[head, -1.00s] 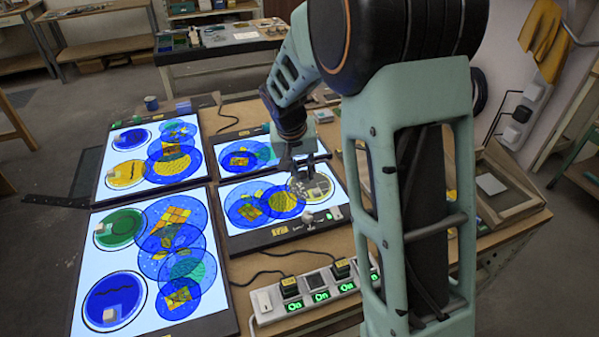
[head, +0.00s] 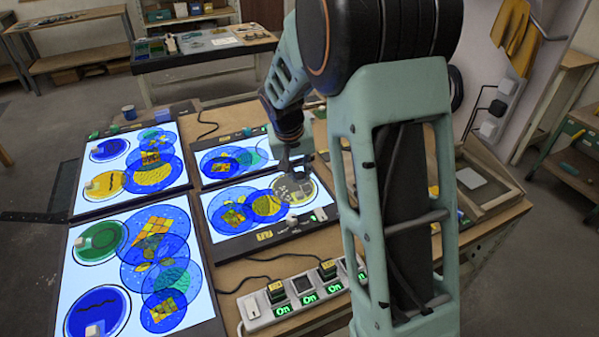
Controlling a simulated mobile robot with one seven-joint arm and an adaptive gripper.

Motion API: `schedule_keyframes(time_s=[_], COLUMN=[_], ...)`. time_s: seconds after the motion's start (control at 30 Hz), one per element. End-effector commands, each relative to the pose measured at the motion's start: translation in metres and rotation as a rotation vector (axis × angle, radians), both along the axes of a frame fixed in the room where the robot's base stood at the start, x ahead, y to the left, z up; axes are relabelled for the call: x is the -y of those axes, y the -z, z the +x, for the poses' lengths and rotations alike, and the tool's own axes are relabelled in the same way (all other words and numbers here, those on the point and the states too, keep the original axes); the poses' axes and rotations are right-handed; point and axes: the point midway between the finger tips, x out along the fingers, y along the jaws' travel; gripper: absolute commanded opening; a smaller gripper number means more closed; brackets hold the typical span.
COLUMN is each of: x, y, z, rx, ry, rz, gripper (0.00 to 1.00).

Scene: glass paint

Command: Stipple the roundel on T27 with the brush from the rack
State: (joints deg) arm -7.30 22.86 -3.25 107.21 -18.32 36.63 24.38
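Several lit panels with painted glass discs lie on the bench; I cannot read which is T27. My gripper (head: 293,178) is low over the right end of the middle front panel (head: 232,242). Under it is a pale roundel with yellow and grey speckles (head: 304,192), partly hidden by the gripper. Blue discs with yellow patches (head: 233,217) lie to its left. The fingers are small and dark against the panel, so I cannot tell whether they are open or hold a brush, nor whether anything touches the glass. I cannot make out the brush or its rack.
A power strip (head: 255,310) with green "On" displays and cables lies in front of the panel. Larger lit panels (head: 205,313) fill the left side. A wooden tray (head: 493,205) is at the right. A blue cup (head: 129,112) stands at the back left. My arm hides part of the bench.

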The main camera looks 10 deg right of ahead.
Motion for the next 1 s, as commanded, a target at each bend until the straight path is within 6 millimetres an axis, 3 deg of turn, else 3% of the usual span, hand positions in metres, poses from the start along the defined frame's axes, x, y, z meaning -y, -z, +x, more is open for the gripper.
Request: schedule_keyframes(time_s=[0.1,1.0], x=[-0.0002,-0.0002], y=[0.0085,0.0128], z=[0.0,0.0002], rx=[0.0,0.0], ry=[0.0,0.0], rz=[0.0,0.0], gripper=[0.0,0.0])
